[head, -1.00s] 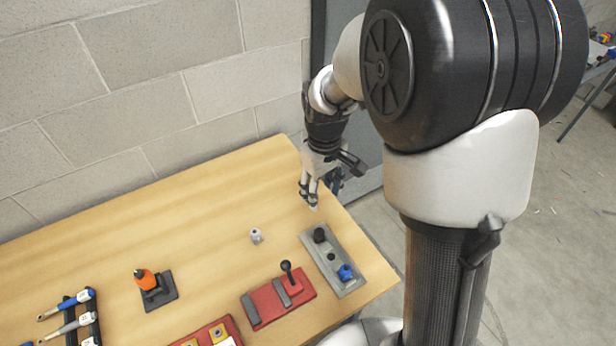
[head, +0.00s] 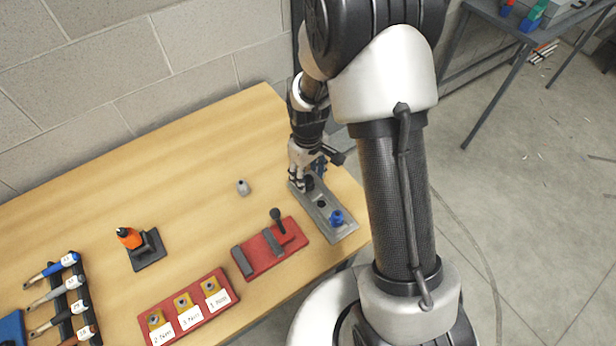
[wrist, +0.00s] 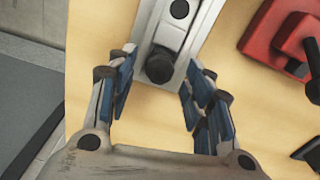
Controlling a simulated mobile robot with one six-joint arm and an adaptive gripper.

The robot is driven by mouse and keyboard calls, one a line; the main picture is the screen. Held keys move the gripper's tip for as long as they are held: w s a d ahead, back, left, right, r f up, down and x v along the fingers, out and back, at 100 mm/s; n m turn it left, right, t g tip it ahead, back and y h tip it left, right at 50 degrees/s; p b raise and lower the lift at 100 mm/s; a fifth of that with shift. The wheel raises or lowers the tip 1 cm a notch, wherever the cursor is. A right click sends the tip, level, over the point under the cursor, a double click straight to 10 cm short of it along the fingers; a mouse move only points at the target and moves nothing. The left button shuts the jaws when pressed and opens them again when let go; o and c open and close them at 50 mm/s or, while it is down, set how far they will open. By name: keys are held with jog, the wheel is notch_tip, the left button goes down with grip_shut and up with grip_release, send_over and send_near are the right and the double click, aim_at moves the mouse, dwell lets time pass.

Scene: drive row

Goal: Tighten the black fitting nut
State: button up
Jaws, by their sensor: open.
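The black fitting nut (wrist: 159,66) sits at one end of a grey metal plate (wrist: 172,28) in the wrist view. My gripper (wrist: 160,72) is open, with its blue-padded fingers on either side of the nut and a visible gap to each side. In the head view my gripper (head: 301,182) is over the far end of the plate (head: 346,233), and the nut (head: 309,184) is partly hidden by the fingers. A blue fitting (head: 337,217) stands at the plate's near end.
A red block with a black-knobbed lever (head: 277,216) stands left of the plate. A small grey-white part (head: 243,187), an orange-and-black tool on a stand (head: 130,238), a red labelled tray (head: 190,311) and a tool rack (head: 80,320) are farther left. The table's back is clear.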

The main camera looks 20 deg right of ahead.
jog(key=shift+f, duration=0.45)
